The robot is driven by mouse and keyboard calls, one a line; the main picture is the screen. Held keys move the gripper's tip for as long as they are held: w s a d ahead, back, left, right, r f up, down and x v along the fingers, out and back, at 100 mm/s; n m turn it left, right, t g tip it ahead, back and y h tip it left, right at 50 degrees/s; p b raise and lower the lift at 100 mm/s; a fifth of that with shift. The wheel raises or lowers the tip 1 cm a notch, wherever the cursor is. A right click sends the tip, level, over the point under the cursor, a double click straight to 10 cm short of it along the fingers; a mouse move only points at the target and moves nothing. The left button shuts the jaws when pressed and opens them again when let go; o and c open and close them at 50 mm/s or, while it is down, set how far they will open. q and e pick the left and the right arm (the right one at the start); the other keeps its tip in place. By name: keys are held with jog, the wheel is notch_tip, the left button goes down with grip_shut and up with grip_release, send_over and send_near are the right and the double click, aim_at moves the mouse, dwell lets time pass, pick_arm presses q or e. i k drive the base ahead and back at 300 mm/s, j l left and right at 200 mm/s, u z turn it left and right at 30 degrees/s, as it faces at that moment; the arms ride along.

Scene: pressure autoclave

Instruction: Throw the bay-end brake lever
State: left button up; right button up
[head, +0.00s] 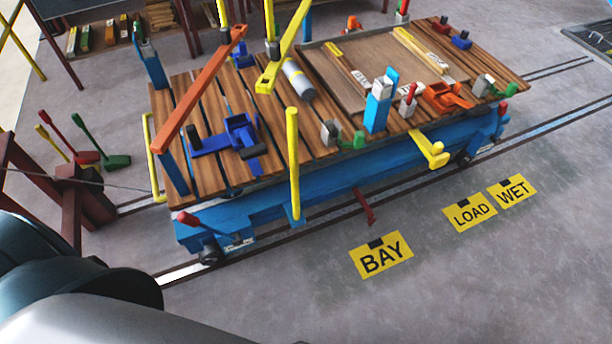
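A flat blue cart (330,178) with a wooden plank deck stands on floor rails. Low on its near-left corner is a lever with a red grip (187,218). Its blue shaft slants down to the right, to a small pale label plate (240,243) above a wheel. A dark red lever (365,206) hangs below the cart's near side, close to the yellow BAY sign (381,255) on the floor. Neither of my grippers shows in the head view. A dark, rounded part of my own arm fills the bottom left corner, apart from the cart.
A yellow upright post (293,165) and a yellow bracket (430,150) stick out at the cart's near side. An orange bar (203,90) rises over its left end. Red, green and yellow floor levers (82,156) stand at left.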

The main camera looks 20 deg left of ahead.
aim_at(186, 219)
jog(key=u, duration=1.7)
